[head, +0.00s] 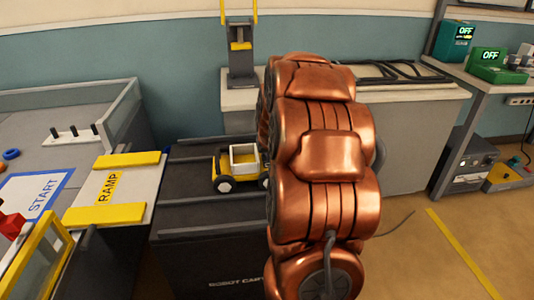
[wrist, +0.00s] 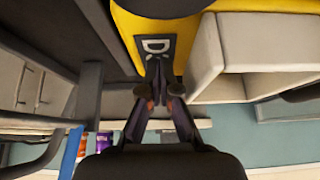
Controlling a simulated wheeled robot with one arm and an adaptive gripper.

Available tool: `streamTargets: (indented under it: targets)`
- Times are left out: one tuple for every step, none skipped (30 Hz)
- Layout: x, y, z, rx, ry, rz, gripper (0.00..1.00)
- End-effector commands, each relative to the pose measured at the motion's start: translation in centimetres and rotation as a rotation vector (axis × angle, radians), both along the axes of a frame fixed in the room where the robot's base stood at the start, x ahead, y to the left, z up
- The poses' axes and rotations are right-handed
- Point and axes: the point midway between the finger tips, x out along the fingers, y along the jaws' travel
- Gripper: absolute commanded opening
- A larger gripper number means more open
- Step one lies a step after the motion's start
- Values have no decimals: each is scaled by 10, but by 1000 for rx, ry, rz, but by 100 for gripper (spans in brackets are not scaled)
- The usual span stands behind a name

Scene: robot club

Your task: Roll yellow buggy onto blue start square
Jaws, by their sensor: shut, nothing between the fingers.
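The yellow buggy (head: 240,172), with white parts and dark wheels, stands on the black top of the robot cart (head: 190,222), between its rails. My arm covers its right end. A yellow body with a dark plate and a white box part, seemingly the buggy (wrist: 187,42), fills the top of the wrist view. My gripper (wrist: 160,92) is shut and empty, with its fingertips close to the dark plate; I cannot tell whether they touch. The gripper is hidden behind my arm in the head view. The start square (head: 32,192), white with a blue border, lies at the far left.
A ramp (head: 135,190) with yellow side strips bridges the cart and the grey walled table (head: 60,112). A red object (head: 12,224) sits by the start square. Pegs (head: 73,133) stand behind it. A grey-and-yellow upright stand (head: 241,60) rises behind the cart.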

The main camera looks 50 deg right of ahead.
Motion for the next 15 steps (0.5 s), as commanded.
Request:
streamTargets:
  targets:
    - [0, 0, -2, 0, 0, 0, 0]
    - [0, 0, -2, 0, 0, 0, 0]
    - [0, 0, -2, 0, 0, 0, 0]
    - [0, 0, -2, 0, 0, 0, 0]
    - [0, 0, -2, 0, 0, 0, 0]
    - [0, 0, -2, 1, 1, 0, 0]
    - [0, 0, -2, 1, 1, 0, 0]
    - [0, 0, -2, 1, 1, 0, 0]
    - [0, 0, -2, 1, 1, 0, 0]
    - [0, 1, -2, 1, 2, 0, 0]
    - [1, 1, -3, 1, 2, 0, 0]
    - [1, 2, -3, 1, 2, 1, 0]
    - [2, 4, -3, 1, 3, 1, 0]
    - [3, 5, -3, 1, 3, 2, 0]
    - [5, 7, -3, 1, 3, 2, 0]
